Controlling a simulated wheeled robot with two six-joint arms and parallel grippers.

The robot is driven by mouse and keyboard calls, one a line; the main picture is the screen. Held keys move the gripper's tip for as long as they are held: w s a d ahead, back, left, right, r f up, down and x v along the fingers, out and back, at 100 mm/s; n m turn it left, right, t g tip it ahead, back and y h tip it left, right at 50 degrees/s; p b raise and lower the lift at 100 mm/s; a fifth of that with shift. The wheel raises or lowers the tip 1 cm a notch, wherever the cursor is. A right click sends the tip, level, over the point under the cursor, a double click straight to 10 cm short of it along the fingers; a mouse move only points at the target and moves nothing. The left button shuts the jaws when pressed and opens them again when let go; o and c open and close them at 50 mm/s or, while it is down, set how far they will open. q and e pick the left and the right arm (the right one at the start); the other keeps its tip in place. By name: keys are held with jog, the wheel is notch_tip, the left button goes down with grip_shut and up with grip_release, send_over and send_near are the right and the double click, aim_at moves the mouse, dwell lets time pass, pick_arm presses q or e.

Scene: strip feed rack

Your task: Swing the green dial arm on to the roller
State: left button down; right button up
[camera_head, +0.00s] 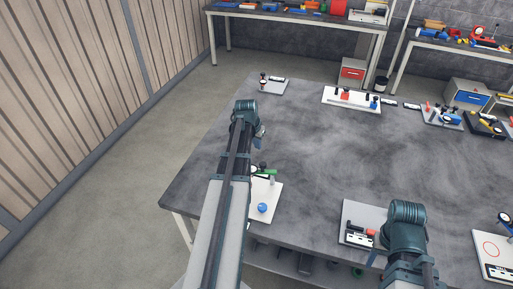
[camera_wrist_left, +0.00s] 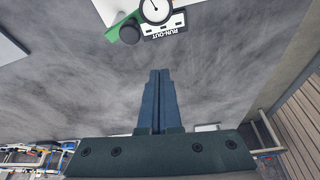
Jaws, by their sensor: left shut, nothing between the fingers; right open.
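The green dial arm (camera_head: 264,171) is on a white plate (camera_head: 268,193) at the table's left front, partly hidden behind my left arm. In the left wrist view the green arm (camera_wrist_left: 124,26) carries a round white dial (camera_wrist_left: 155,9) and a black knob, beside a label reading RUN-OUT. A short grey post, possibly the roller (camera_head: 272,180), stands by the arm. My left gripper (camera_head: 259,143) is above the table, just beyond the plate. In its wrist view its fingers (camera_wrist_left: 160,72) are shut, empty and apart from the dial arm. My right gripper (camera_head: 371,258) is mostly hidden; a fingertip shows.
A blue knob (camera_head: 262,208) stands on the white plate. Other fixtures, including a white board (camera_head: 351,106), line the table's far and right sides. The table's middle is clear.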

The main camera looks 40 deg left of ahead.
aim_at(255, 166)
pick_arm(q)
jog(key=d+b+x, duration=0.1)
jog(key=b+x, duration=0.7)
jog(key=x, duration=0.1)
jog(key=s, duration=0.4)
jog(key=shift+r+p, duration=0.25)
jog(key=shift+p, duration=0.15)
jog(key=shift+a, duration=0.1)
jog(key=shift+s+d, duration=0.2)
jog(key=shift+s, duration=0.3)
jog(key=shift+s+d, duration=0.2)
jog(key=shift+s, duration=0.3)
